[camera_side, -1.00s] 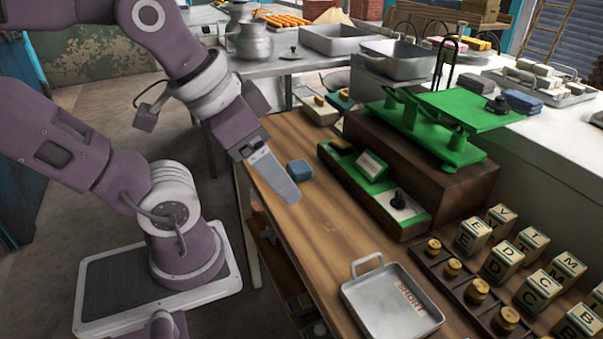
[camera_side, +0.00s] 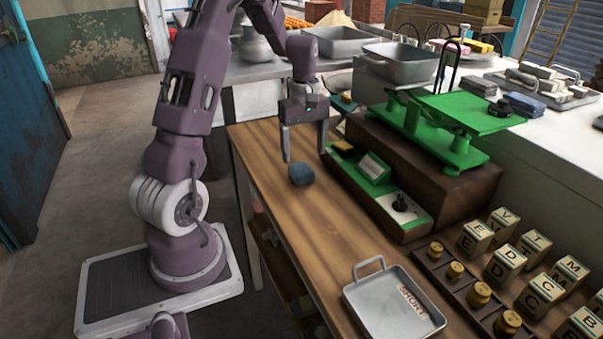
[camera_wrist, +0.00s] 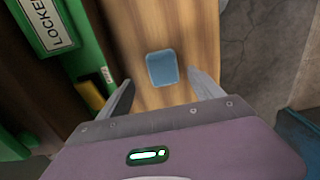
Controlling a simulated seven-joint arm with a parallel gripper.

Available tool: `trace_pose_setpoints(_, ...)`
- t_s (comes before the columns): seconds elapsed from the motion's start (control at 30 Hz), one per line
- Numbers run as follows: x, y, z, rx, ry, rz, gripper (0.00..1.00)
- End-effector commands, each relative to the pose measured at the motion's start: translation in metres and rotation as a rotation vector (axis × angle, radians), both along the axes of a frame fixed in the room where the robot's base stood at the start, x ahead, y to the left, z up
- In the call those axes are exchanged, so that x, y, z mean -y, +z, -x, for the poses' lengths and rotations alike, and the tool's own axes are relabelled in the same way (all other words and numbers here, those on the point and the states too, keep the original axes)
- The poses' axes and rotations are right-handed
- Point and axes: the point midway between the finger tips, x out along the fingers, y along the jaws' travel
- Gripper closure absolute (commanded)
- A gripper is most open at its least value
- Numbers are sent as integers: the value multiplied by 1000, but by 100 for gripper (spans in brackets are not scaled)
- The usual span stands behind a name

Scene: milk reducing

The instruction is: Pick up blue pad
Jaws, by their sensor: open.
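My gripper (camera_side: 304,157) is open and points down, just behind the pad and a little above the table. In the wrist view the blue pad (camera_wrist: 162,68) lies ahead of the open fingers (camera_wrist: 165,84), roughly centred between them. The fingers do not appear to touch it.
The dark wooden base of a green scale (camera_side: 385,180) stands close to the right of my gripper. A metal tray (camera_side: 392,305) marked SHORT sits at the front. Bare tabletop lies between pad and tray.

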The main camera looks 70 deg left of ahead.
Motion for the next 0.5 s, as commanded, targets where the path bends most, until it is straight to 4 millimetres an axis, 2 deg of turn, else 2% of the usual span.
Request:
trace_pose_setpoints(0.3,-1,-54,6,-3,-6,3,25)
trace_pose_setpoints(0.5,-1,-60,6,1,-8,0,25)
